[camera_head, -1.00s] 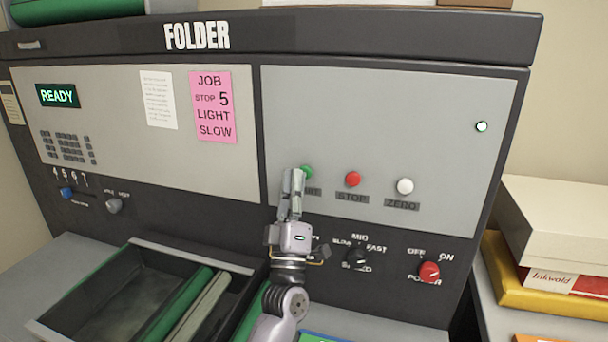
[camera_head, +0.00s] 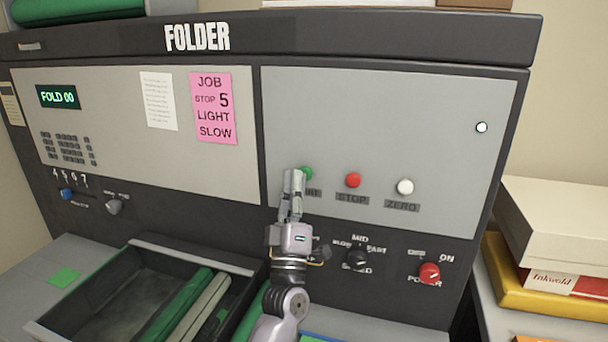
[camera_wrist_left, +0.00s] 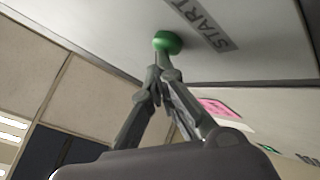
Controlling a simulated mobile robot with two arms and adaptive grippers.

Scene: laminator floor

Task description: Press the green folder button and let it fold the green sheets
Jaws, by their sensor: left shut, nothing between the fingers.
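The folder (camera_head: 390,105) is a grey and black machine. Its display (camera_head: 58,97) reads "FOLD 00". The green button (camera_head: 306,173) sits on the front panel, partly behind my left gripper (camera_head: 295,173). In the left wrist view the green button (camera_wrist_left: 168,42) is beside the label "START", and the shut, empty fingertips (camera_wrist_left: 160,68) are at it and appear to touch it. A small green sheet (camera_head: 64,277) lies on the grey surface left of the black tray (camera_head: 190,255). My right gripper is not in view.
The red stop button (camera_head: 353,180) and white zero button (camera_head: 405,187) are to the right of the green one. Below are a speed knob (camera_head: 357,259) and a red power knob (camera_head: 429,272). Boxes (camera_head: 560,225) are stacked at the right. A pink job note (camera_head: 213,107) is on the panel.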

